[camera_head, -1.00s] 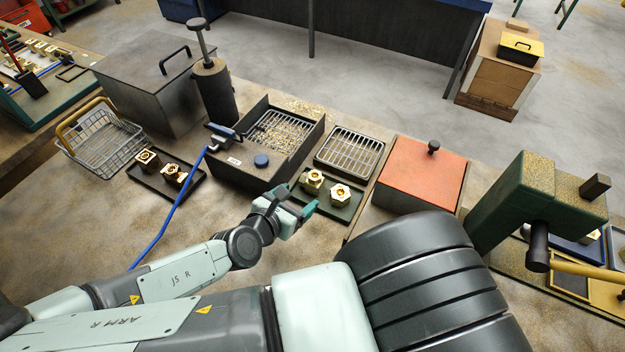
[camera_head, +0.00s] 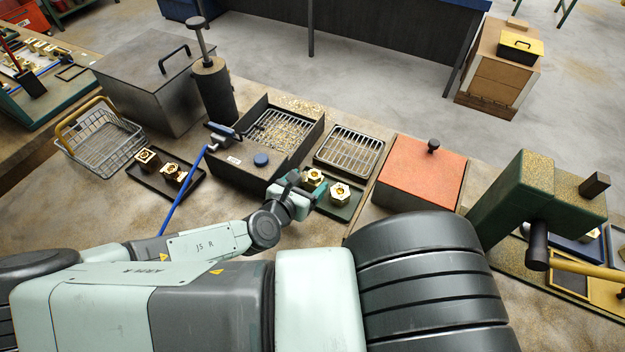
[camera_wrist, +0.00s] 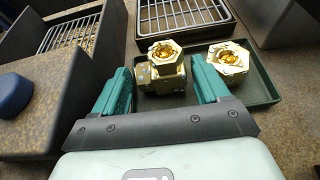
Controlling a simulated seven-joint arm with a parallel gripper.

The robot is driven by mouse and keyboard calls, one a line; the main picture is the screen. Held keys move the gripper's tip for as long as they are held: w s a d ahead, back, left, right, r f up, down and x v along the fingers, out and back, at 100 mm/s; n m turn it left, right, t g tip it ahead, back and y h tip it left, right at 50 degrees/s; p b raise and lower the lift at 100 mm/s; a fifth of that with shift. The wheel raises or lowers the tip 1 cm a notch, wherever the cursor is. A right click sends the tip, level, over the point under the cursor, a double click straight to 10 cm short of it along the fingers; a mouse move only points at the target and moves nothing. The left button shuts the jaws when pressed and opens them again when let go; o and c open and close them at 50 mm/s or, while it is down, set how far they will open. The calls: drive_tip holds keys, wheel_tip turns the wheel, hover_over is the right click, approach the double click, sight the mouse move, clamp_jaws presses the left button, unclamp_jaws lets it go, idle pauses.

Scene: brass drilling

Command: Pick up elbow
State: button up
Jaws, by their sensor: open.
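Two brass fittings lie on the small dark green tray (camera_head: 345,210) in the middle of the bench. The left fitting (camera_head: 314,179) is blocky with a hexagonal mouth; in the wrist view this fitting (camera_wrist: 165,67) stands ahead of my jaws, roughly between them. The right fitting (camera_head: 340,194) also shows in the wrist view (camera_wrist: 228,60), past the right jaw. I cannot tell for sure which is the elbow. My gripper (camera_head: 309,197) is open and empty, with teal fingers spread at the tray's near left edge; the fingers also show in the wrist view (camera_wrist: 165,90).
A walled chip tray (camera_head: 225,172) with a blue puck (camera_head: 261,160) stands left of the green tray. A wire rack tray (camera_head: 350,150) lies behind it, an orange-lidded box (camera_head: 420,170) to the right. Another dark tray (camera_head: 150,183) holds more brass fittings at left.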

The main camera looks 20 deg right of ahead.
drive_tip(key=c, duration=1.3)
